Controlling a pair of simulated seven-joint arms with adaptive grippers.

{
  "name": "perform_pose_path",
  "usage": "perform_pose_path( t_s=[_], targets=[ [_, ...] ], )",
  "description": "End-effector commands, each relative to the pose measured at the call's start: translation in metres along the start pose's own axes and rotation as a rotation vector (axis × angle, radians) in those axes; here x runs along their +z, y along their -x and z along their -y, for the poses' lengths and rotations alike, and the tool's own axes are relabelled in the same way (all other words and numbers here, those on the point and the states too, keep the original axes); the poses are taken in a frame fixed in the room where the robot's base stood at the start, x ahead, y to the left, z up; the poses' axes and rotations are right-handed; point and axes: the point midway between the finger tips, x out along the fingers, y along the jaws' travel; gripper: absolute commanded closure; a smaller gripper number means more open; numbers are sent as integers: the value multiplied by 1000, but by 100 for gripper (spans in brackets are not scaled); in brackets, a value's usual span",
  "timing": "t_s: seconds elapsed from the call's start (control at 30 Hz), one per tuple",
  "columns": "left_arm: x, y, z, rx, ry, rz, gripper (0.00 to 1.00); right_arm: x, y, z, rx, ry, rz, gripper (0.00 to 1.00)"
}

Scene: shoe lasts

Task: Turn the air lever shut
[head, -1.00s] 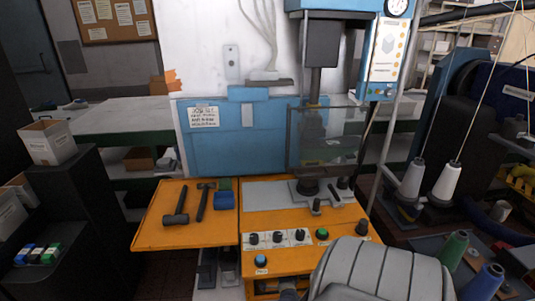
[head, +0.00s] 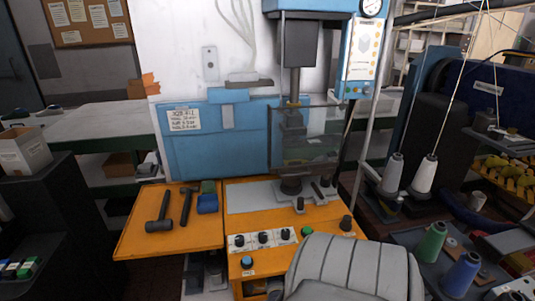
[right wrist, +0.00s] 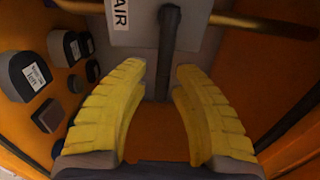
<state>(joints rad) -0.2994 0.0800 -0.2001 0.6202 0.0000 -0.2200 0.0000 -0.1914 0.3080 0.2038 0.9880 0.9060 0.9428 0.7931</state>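The air lever (right wrist: 169,45) is a dark bar in the right wrist view, pointing down across a grey plate (right wrist: 130,35) with a white "AIR" label (right wrist: 117,14). A brass-coloured pipe (right wrist: 262,24) runs out to the right of the plate. My right gripper (right wrist: 160,76) has yellow ribbed fingers, spread open, one on each side of the lever's lower end. A gap shows between each finger and the lever, but I cannot tell the depth. The lever does not show in the head view. My left gripper is in neither view.
In the right wrist view, dark knobs and labelled blocks (right wrist: 30,77) stand on the left, with orange walls around. In the head view, a press with an orange control panel (head: 290,255) stands behind my grey arm. Hammers (head: 159,212) lie on an orange side shelf (head: 135,240).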

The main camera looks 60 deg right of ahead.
Motion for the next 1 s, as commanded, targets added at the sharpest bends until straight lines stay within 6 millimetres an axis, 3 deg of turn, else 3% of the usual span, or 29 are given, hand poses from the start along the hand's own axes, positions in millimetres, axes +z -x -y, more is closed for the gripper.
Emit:
perform_pose_path(
  t_s=[0.33,0.47,1.0],
  targets=[
    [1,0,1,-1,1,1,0,-1,0,1,-2,1,-1,64],
    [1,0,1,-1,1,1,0,-1,8,0,0,1,-1,64],
    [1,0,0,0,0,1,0,-1,94,0,-1,0,-1,64]
  ],
)
